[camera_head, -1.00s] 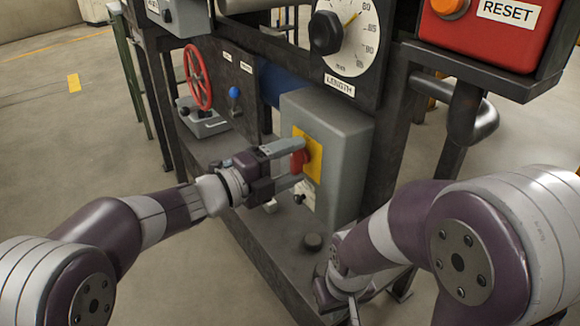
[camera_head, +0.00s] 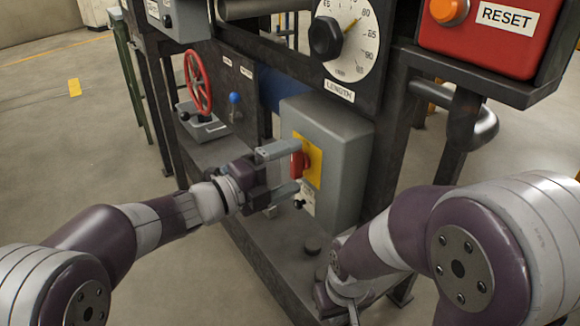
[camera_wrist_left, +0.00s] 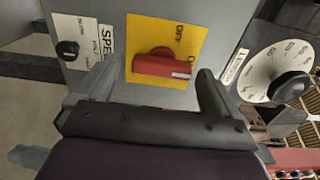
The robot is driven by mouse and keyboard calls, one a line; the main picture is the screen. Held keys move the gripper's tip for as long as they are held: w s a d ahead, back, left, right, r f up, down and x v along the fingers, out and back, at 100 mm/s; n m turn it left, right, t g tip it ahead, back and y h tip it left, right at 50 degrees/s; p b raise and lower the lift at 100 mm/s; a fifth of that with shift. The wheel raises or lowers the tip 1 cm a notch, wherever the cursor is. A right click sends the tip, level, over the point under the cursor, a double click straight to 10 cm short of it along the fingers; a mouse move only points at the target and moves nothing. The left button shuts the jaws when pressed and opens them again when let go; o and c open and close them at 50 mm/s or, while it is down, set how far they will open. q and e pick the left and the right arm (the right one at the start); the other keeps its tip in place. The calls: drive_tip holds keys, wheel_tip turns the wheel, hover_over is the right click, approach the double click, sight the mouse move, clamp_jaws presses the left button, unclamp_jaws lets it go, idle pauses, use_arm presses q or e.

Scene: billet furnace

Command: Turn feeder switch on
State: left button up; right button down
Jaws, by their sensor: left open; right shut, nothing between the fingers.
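The feeder switch is a red rotary handle (camera_head: 299,162) on a yellow plate (camera_head: 313,158), on the side of a grey box (camera_head: 342,150). In the left wrist view the red handle (camera_wrist_left: 163,65) lies crosswise, with "OFF" lettering on the yellow plate (camera_wrist_left: 184,28) beyond it. My left gripper (camera_head: 290,168) is open in front of the switch. In the wrist view its fingers (camera_wrist_left: 160,82) stand on either side of the handle, with gaps. Contact is not seen. My right gripper (camera_head: 345,308) is low at the bottom, mostly hidden by my arm.
A black knob (camera_head: 298,204) sits below the switch. A red handwheel (camera_head: 198,82) and a blue-tipped lever (camera_head: 234,98) stand to the left. A length dial (camera_head: 345,40) is above, and a red RESET box (camera_head: 480,35) is at upper right.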

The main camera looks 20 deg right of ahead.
use_arm(q)
drive_tip(key=p+v, duration=0.4)
drive_tip(key=v, duration=0.8)
